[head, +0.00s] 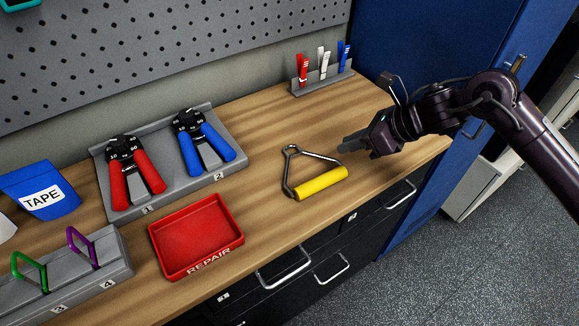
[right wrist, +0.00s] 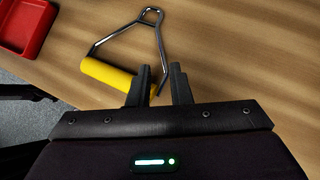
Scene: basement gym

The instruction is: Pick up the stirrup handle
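The stirrup handle (head: 320,184) lies flat on the wooden bench top, with a yellow grip at the front and a bent metal frame narrowing to a loop at the back. It also shows in the right wrist view (right wrist: 106,74). My right gripper (head: 345,146) is above the bench just right of the handle's frame. In the right wrist view its two fingers (right wrist: 160,76) are apart with a gap between them, and nothing is held; the left finger overlaps the handle's near end. My left gripper is not in view.
A red REPAIR tray (head: 197,269) stands left of the handle. A grey holder (head: 181,192) with red and blue hand grippers is behind it. A rack (head: 322,83) with coloured clips stands at the back. The bench around the handle is clear; drawers lie below its front edge.

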